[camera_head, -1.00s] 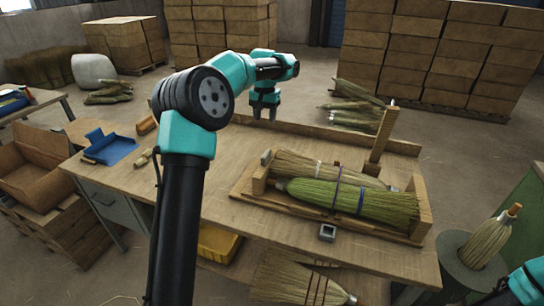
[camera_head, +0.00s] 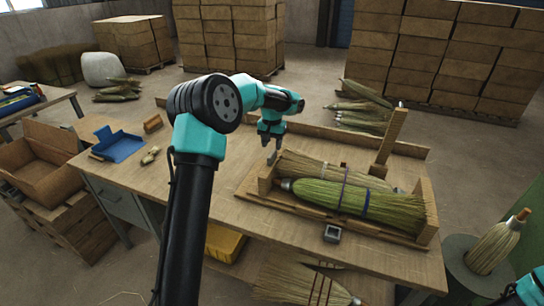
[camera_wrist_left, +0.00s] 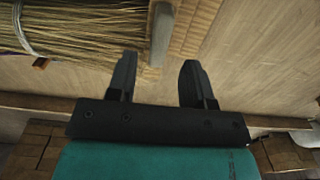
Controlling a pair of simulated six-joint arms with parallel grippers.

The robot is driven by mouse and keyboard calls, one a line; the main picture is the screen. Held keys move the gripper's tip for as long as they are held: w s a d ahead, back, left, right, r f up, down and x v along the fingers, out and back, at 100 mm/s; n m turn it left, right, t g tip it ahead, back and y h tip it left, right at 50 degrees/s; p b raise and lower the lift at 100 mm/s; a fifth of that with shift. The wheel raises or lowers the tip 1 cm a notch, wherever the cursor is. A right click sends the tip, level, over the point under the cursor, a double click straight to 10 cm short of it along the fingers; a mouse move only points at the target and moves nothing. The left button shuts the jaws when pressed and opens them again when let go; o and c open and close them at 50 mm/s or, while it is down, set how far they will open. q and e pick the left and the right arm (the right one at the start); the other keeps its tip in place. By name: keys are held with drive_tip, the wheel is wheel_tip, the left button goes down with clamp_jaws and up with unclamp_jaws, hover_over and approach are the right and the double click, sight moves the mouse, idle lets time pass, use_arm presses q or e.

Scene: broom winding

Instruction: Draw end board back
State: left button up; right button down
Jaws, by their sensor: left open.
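A wooden tray (camera_head: 330,222) on the bench holds two brooms, a green one (camera_head: 340,198) in front and a tan one (camera_head: 310,168) behind. Contact cannot be told. My right gripper is out of view.
A tall wooden post (camera_head: 391,140) rises behind the tray. A low rail (camera_head: 345,137) runs along the bench's back edge. A small grey metal block (camera_head: 332,233) sits in front of the tray. A blue dustpan (camera_head: 118,146) lies left; the bench between is mostly clear.

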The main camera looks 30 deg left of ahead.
sight(272, 153)
use_arm(q)
wheel_tip(272, 153, down, 6)
idle(0.4)
clamp_jaws()
idle(0.3)
